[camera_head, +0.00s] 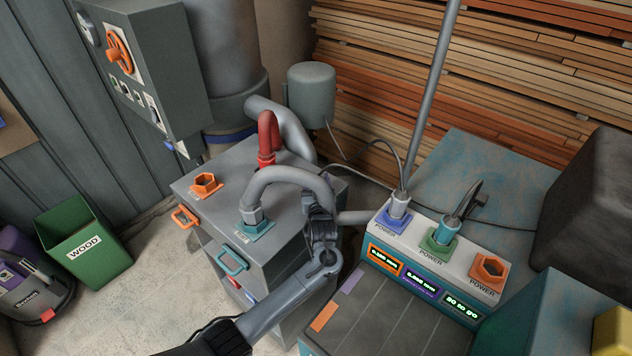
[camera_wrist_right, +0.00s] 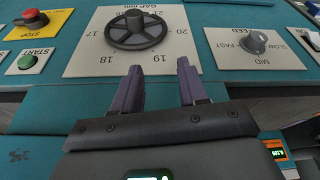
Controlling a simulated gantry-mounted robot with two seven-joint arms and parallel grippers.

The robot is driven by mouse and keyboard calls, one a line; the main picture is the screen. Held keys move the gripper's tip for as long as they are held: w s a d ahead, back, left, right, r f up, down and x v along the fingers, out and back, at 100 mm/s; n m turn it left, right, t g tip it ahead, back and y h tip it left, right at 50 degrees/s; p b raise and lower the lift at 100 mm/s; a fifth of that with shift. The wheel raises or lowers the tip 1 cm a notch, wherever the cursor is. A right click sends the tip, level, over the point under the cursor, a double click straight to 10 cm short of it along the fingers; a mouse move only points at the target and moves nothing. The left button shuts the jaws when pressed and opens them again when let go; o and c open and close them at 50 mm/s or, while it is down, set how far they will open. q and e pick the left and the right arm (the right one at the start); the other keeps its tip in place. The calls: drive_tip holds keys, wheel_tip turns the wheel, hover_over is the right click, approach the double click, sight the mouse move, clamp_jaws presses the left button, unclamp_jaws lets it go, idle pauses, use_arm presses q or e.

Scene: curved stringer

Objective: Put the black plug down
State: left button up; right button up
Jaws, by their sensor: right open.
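I cannot pick out the black plug with certainty. A dark, slim piece (camera_head: 471,200) stands tilted over a plug in the green-framed power socket (camera_head: 438,247), and no gripper is near it. My left gripper (camera_head: 319,196) is by the right bend of the grey hose (camera_head: 290,175) in the head view. Its jaws are too dark and small to tell open from shut. My right gripper (camera_wrist_right: 160,66) shows only in the right wrist view. Its two purple fingers are apart with nothing between them, in front of a panel with a handwheel dial (camera_wrist_right: 136,30).
A grey plug sits in the blue power socket (camera_head: 393,217); the orange power socket (camera_head: 489,268) is empty. A red hose (camera_head: 266,138) rises from the grey cabinet. A green wood bin (camera_head: 85,245) stands left. Near the right gripper are a red stop button (camera_wrist_right: 31,15) and a speed knob (camera_wrist_right: 255,40).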

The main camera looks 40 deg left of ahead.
use_arm(q)
drive_tip(key=shift+o, duration=0.9)
drive_tip(key=shift+r, duration=0.2)
drive_tip(key=p+v, duration=0.2)
drive_tip(key=v, duration=1)
drive_tip(key=shift+r, duration=0.1)
